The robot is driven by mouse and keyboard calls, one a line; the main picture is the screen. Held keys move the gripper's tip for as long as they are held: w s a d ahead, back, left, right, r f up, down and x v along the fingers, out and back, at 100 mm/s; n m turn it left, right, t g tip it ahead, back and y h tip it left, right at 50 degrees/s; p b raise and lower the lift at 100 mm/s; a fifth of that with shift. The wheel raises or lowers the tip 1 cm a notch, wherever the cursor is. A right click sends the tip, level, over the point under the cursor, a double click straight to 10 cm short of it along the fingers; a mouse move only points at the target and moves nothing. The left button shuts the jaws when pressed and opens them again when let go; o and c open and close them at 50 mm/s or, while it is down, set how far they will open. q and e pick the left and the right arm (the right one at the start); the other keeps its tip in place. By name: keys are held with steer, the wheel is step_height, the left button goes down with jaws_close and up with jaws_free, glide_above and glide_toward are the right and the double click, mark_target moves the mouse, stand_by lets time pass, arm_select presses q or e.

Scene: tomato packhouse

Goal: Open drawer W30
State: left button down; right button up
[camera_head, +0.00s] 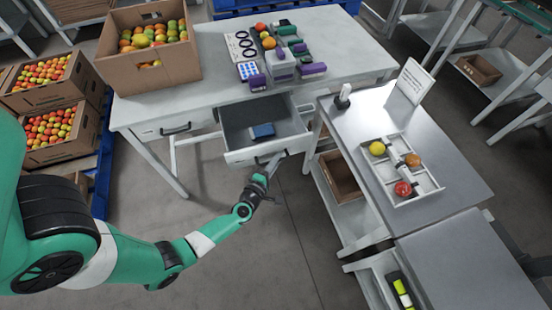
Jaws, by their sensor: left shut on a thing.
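A drawer (242,156) under the white table (205,87) stands pulled out, with its front toward me. Its label is too small to read, so I cannot tell whether it is W30. A dark blue item (262,131) lies inside on a dark bottom. My left gripper (270,165) is at the drawer's front and shut on its handle, which is mostly hidden by the fingers. A second drawer with a dark handle (175,129) is closed at the left of the same table. My right gripper is not in view.
A cardboard box of tomatoes (150,70) stands on the table, beside purple and green items. At the right is a grey bench (440,170) with a divided tray (428,189) holding several fruits. Another open drawer (372,287) shows below. Floor before the table is clear.

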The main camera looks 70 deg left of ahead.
arm_select(q)
steer(key=shift+d, duration=0.25)
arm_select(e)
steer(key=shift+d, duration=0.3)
arm_select(q)
steer(key=c, duration=0.9)
jaws_free()
steer(key=p+v, duration=0.4)
steer(key=v, duration=0.7)
steer(key=shift+s+d, duration=0.15)
steer(key=shift+s, duration=0.15)
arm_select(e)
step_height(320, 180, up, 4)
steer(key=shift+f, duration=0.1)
arm_select(q)
steer(key=shift+r, duration=0.1)
